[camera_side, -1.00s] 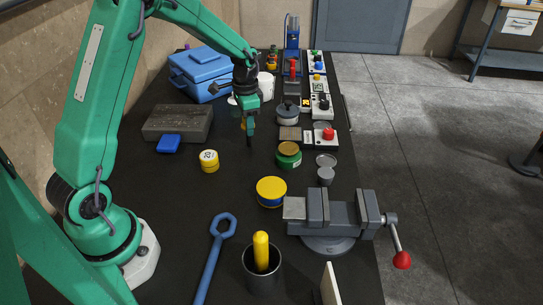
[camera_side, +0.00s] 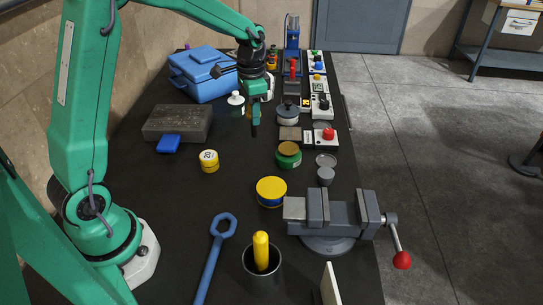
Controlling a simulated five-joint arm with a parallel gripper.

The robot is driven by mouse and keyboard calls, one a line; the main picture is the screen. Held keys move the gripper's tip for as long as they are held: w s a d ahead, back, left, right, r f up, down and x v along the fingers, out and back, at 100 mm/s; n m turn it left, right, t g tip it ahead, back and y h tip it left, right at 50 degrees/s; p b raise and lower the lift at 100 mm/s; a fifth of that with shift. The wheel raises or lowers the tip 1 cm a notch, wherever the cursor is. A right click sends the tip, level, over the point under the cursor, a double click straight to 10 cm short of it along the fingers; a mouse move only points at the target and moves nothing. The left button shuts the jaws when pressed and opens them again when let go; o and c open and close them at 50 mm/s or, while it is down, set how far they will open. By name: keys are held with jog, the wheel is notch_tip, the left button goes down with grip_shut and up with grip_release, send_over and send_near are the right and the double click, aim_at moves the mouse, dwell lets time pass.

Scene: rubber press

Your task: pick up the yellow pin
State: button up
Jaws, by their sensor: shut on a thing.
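My gripper (camera_side: 255,127) hangs jaws down above the dark bench, in front of the small white bottle. It is shut on the yellow pin (camera_side: 248,113). Only a small yellow part of the pin shows, at the left edge of the jaws; the rest is hidden by the gripper. The held pin appears clear of the bench top.
A thick yellow rod (camera_side: 261,248) stands in a dark cup (camera_side: 262,283) at the front. A white bottle (camera_side: 236,99) and blue toolbox (camera_side: 204,75) are behind left. A lidded pot (camera_side: 287,112) and green tin (camera_side: 288,158) stand right. A grey vise (camera_side: 330,215) is front right.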

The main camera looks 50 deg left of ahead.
jog(key=s+d+r, duration=0.2)
jog(key=d+r, duration=0.2)
jog(key=d, duration=0.2)
jog(key=shift+d, duration=0.35)
jog(key=shift+a, duration=0.1)
